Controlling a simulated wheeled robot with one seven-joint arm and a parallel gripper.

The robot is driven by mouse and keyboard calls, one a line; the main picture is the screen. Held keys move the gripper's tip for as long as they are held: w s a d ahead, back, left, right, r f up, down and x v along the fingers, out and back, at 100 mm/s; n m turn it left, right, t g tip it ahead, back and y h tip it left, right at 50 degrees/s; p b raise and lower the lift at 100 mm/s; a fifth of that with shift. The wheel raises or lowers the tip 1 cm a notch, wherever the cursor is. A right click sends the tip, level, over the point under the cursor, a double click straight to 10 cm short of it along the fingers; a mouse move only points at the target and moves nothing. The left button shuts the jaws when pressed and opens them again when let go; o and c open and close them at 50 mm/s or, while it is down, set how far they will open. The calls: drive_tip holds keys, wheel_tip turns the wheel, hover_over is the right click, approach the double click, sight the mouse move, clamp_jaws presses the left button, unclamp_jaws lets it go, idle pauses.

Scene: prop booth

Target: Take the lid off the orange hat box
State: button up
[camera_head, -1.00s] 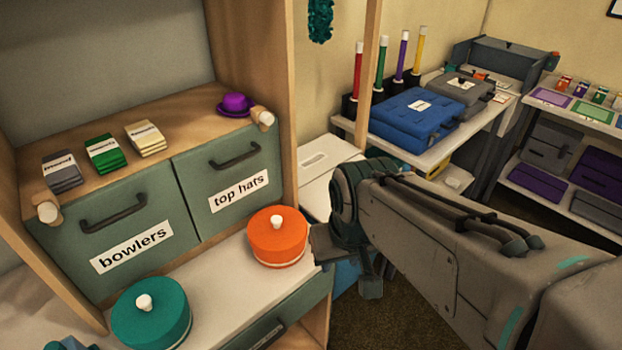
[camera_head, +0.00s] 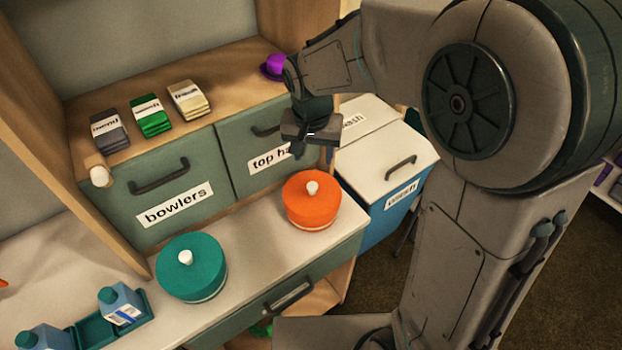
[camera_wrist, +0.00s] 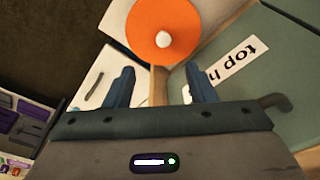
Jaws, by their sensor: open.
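The orange hat box (camera_head: 312,205) stands on the white counter near its right end. Its orange lid with a white knob (camera_head: 312,188) is on it, and a pale band shows below the lid. In the wrist view the lid (camera_wrist: 150,25) and its knob (camera_wrist: 163,40) are at the top, beyond the fingers. My gripper (camera_head: 310,152) is above the box, pointing down, apart from the knob. In the wrist view its two fingers (camera_wrist: 160,88) are spread with nothing between them.
A teal hat box (camera_head: 190,270) stands to the left on the counter (camera_head: 245,240). Behind are drawers labelled bowlers (camera_head: 165,195) and top hats (camera_head: 240,150). A purple hat (camera_head: 274,67) sits on the shelf close to my arm. A white-topped blue bin (camera_head: 385,165) stands right.

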hover_over(312, 185)
drive_tip(key=s, duration=0.2)
wheel_tip(312, 185, down, 9)
drive_tip(key=shift+w+a+r+p, duration=0.1)
drive_tip(key=shift+w+r+p, duration=0.1)
drive_tip(key=shift+p, duration=0.25)
drive_tip(key=shift+w+f+p, duration=0.2)
drive_tip(key=shift+f+p, duration=0.05)
drive_tip(key=shift+f, duration=0.6)
drive_tip(key=shift+w+f+p, duration=0.25)
drive_tip(key=shift+f, duration=0.6)
drive_tip(key=shift+w+f+p, duration=0.2)
drive_tip(key=shift+f+p, duration=0.05)
drive_tip(key=shift+f, duration=0.6)
drive_tip(key=shift+c, duration=0.3)
drive_tip(key=c, duration=1)
